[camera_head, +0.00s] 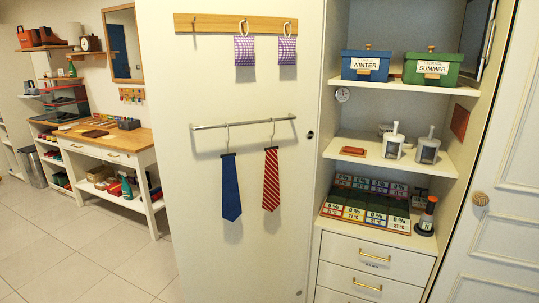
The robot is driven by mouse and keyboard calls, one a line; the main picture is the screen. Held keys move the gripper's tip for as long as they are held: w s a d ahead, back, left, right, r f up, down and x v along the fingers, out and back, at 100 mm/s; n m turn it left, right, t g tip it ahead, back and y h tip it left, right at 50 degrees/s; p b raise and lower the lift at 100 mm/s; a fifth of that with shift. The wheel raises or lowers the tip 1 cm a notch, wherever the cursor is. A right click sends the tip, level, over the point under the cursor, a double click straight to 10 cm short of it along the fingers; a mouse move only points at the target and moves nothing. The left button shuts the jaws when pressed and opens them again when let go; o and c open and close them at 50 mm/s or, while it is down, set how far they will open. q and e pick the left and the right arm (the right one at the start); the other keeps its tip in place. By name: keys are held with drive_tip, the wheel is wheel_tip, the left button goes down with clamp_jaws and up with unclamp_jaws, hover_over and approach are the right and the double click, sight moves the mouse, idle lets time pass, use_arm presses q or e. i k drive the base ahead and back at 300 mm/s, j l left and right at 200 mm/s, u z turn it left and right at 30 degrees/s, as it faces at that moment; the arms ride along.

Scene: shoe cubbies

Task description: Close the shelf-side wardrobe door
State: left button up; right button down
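The wardrobe's shelf compartment (409,95) stands open at the right in the head view, with its shelves and drawers uncovered. A tall white panel (265,195) is left of the shelves, with a wooden hook strip, a metal rail, two hanging ties and two purple checked pieces. It looks like the inner face of an open door. At the far right is a white panelled door (510,205) with a round wooden knob (480,199). I cannot tell which of the two is the shelf-side door. Neither of my grippers shows in this view.
Blue "WINTER" (365,66) and green "SUMMER" (433,69) boxes sit on the top shelf. Two grey containers (409,147) stand below. Drawers (373,267) are shut. A wooden-topped bench (105,139) stands at left. The tiled floor (75,255) is clear at front left.

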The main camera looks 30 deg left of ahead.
sight(194, 85)
drive_tip(key=k+z, duration=0.1)
drive_tip(key=k, duration=0.55)
drive_tip(key=j+z, duration=0.2)
drive_tip(key=z, duration=1.25)
drive_tip(key=k+j, duration=0.1)
drive_tip(key=j, duration=0.95)
drive_tip(key=k+j+z, duration=0.1)
drive_tip(key=j, duration=0.4)
drive_tip(key=k+j, duration=0.15)
drive_tip(key=j, duration=0.4)
drive_tip(key=k+j, duration=0.1)
drive_tip(key=j, duration=0.4)
drive_tip(key=z, duration=0.05)
